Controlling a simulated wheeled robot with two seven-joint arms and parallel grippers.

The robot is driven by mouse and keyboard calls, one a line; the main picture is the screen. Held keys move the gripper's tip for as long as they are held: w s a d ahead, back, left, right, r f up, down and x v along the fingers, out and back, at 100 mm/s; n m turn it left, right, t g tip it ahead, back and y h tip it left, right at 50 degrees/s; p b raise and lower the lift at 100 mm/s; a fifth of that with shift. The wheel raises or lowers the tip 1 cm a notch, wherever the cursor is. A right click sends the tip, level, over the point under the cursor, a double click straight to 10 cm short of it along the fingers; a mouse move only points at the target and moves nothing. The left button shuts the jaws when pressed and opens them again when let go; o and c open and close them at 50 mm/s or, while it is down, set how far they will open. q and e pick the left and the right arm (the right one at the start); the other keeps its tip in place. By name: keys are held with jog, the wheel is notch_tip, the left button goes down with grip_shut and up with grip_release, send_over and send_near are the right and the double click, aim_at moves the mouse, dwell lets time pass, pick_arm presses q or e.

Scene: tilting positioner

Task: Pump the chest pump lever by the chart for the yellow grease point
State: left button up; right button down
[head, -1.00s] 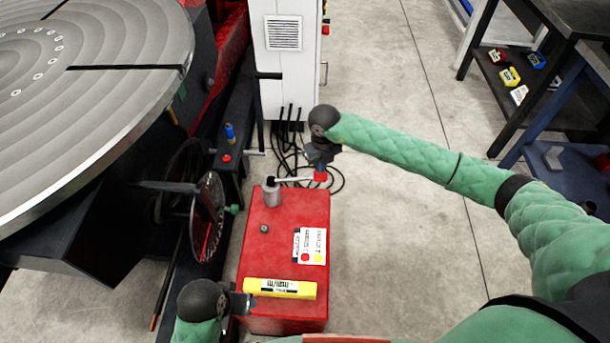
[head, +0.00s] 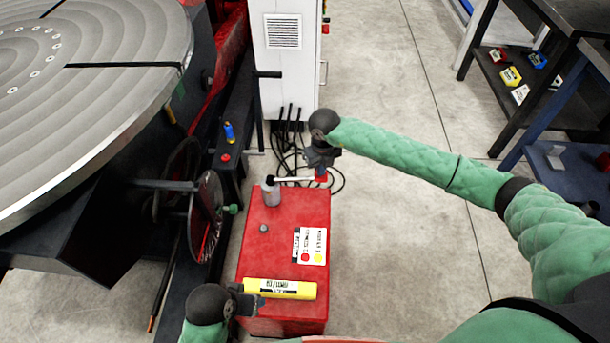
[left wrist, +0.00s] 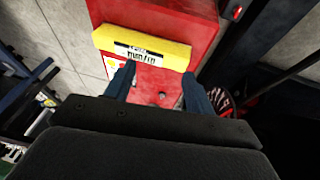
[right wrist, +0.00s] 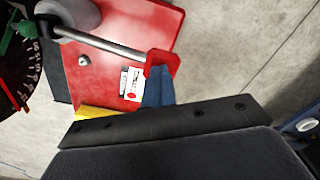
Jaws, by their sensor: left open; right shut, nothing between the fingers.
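The red chest (head: 285,215) carries a grey pump cylinder (head: 272,194) with a metal lever (head: 295,179) reaching right to a red end (head: 321,179). The chart (head: 312,246), white cards with a red and a yellow dot, lies on the chest top; its writing is too small to read. My right gripper (head: 320,167) is shut and empty at the lever's red end; in the right wrist view its fingers (right wrist: 158,82) overlap that end (right wrist: 162,62). My left gripper (head: 252,300) is open beside the yellow labelled bar (head: 282,288) at the chest's near edge.
A large round tilting table (head: 90,90) stands at left, with a dial disc (head: 207,208) beside the chest. A white cabinet (head: 287,60) and dark cables lie behind. The floor (head: 400,220) to the right is clear.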

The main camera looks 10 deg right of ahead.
aim_at(320, 179)
jog(key=shift+f+b, duration=0.3)
jog(key=shift+f, duration=0.25)
jog(key=shift+a+f+b, duration=0.1)
jog(key=shift+f+b, duration=0.4)
jog(key=shift+f, duration=0.6)
jog(key=shift+f+b, duration=0.4)
jog(key=shift+b, duration=0.1)
jog(key=shift+f, duration=0.35)
jog(key=shift+f+b, duration=0.2)
jog(key=shift+b, duration=0.1)
pick_arm(q)
jog(key=w+d+f+t+h, duration=0.1)
jog(key=d+f, duration=0.3)
jog(key=f, duration=0.2)
jog(key=shift+w+f, duration=0.35)
jog(key=shift+f, duration=0.05)
pick_arm(e)
jog(key=shift+r, duration=0.1)
pick_arm(q)
jog(key=shift+d+r, duration=0.1)
